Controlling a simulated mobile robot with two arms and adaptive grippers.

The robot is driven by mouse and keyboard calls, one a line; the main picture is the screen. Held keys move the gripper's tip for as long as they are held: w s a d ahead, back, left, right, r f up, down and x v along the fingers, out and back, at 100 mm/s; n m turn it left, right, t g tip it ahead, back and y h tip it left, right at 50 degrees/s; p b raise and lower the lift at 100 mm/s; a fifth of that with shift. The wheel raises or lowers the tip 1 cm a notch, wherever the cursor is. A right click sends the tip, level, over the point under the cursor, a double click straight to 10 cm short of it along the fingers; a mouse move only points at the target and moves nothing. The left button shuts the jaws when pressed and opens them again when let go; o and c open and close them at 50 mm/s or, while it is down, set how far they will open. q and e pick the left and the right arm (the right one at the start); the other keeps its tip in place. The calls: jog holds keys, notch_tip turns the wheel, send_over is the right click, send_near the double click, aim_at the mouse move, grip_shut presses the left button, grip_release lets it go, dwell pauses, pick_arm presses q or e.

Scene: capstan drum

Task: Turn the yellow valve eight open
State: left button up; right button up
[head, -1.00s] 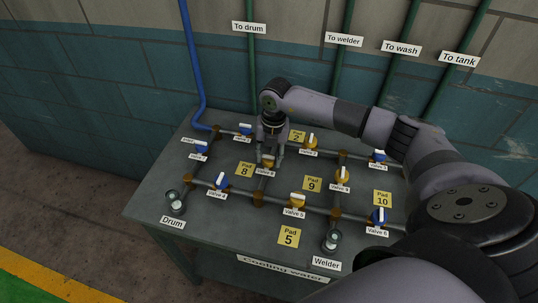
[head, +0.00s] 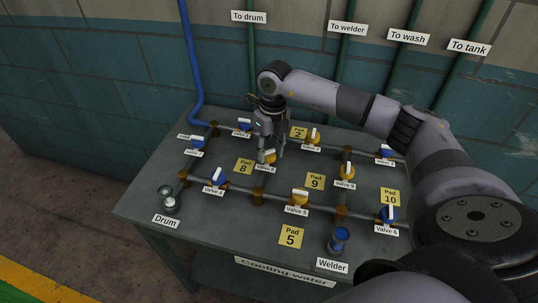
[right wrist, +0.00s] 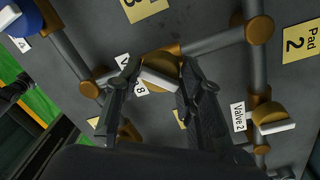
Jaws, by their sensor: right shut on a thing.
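The yellow valve eight (head: 269,159) sits on the pipe panel beside the Pad 8 label, with a white bar handle. My right gripper (head: 268,151) is over it from above and hides part of it. In the right wrist view, the valve's yellow body (right wrist: 158,61) and white handle (right wrist: 161,81) show between the two dark fingers of my right gripper (right wrist: 154,92). The handle slants across the line of the pipe there. The fingers are closed in around the handle. The valve's label is partly hidden by a finger. My left gripper is out of view.
Other yellow valves, such as valve 5 (head: 299,196) and valve 9 (head: 347,171), and blue valves, such as valve 4 (head: 218,177), stand close around. The Welder glass (head: 339,238) looks blue; the Drum glass (head: 169,201) looks clear. Pipes rise behind the table (head: 205,235).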

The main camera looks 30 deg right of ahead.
aim_at(269, 150)
jog(key=n+b, duration=0.3)
jog(key=n, duration=0.2)
jog(key=shift+w, duration=0.1)
jog(key=shift+n+g+b, duration=0.3)
jog(key=shift+n+b, duration=0.65)
jog(key=shift+n, duration=1.15)
jog(key=shift+r, duration=0.15)
jog(key=o, duration=1.1)
jog(key=shift+o, duration=0.2)
notch_tip(269, 150, up, 12)
jog(key=shift+w+d, duration=0.3)
jog(key=shift+w, duration=0.1)
